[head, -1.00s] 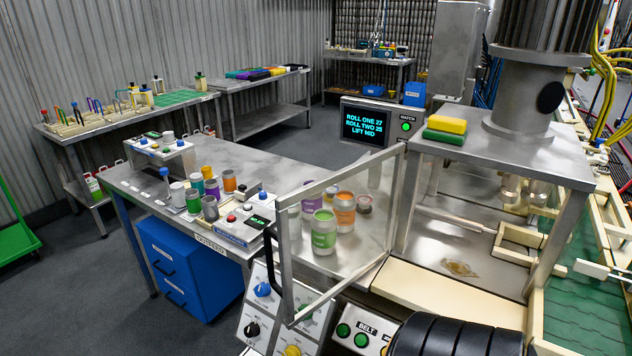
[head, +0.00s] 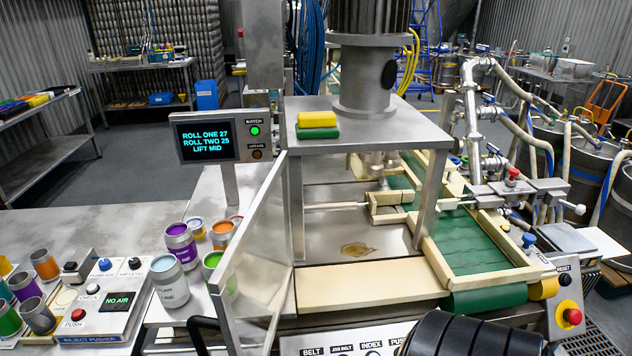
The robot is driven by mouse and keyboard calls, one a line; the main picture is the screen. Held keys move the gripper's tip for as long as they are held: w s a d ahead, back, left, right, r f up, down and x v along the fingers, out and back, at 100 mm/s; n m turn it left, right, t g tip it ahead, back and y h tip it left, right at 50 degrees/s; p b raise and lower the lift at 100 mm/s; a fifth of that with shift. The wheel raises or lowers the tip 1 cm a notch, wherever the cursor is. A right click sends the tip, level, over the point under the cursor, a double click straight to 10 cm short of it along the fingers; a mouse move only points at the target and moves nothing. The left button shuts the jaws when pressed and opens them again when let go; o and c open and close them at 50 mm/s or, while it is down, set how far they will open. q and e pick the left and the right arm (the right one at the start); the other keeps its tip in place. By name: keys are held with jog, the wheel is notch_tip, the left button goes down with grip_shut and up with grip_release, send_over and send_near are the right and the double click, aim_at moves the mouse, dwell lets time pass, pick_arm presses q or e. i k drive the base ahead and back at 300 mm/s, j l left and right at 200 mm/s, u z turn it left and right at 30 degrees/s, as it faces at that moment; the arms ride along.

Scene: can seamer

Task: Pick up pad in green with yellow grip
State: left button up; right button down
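The green pad with a yellow grip (head: 317,123) sits on top of the metal seamer housing, at its front left corner. Its yellow block lies over a green base layer. No gripper is near it. Neither my left nor my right gripper shows in the head view. A ribbed black part at the bottom right hides some of the panel front.
The motor column (head: 364,70) stands on the housing right of the pad. A display (head: 208,137) reading "ROLL ONE 27" stands at its left. An open clear guard door (head: 248,260) juts out below. Several cans, including a purple-labelled can (head: 181,246), stand on the left bench.

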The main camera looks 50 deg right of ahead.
aim_at(323, 124)
jog(key=i+z, duration=0.15)
jog(key=z, duration=0.3)
jog(key=i+j+z, duration=0.15)
jog(key=z, duration=0.25)
jog(key=i+j+z, duration=0.15)
jog(key=z, duration=0.3)
jog(key=i+j+z, duration=0.1)
jog(key=j+z, duration=0.3)
jog(key=i+j+z, duration=0.1)
jog(key=z, duration=0.35)
jog(key=j+z, duration=0.25)
jog(key=z, duration=0.2)
